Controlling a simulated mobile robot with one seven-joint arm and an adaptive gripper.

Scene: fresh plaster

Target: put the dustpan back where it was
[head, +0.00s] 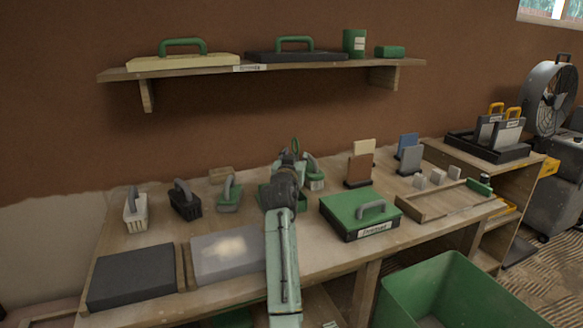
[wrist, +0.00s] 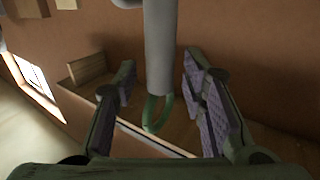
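My gripper (head: 290,160) is above the back middle of the workbench in the head view. In the wrist view my gripper (wrist: 159,85) has its two padded fingers apart, one on each side of a grey round handle (wrist: 160,45) ending in a green loop (wrist: 155,113). A gap shows between each finger and the handle. A small green loop (head: 295,145) also shows at the gripper in the head view. The handle may belong to the dustpan; its pan is not clearly seen. My arm hides part of the bench there.
Left on the workbench (head: 325,262) are several handled tools and a dark slab (head: 132,276). A green lidded box (head: 360,213) stands right of my arm. A wall shelf (head: 200,70) hangs above. A green bin (head: 450,290) stands in front at right.

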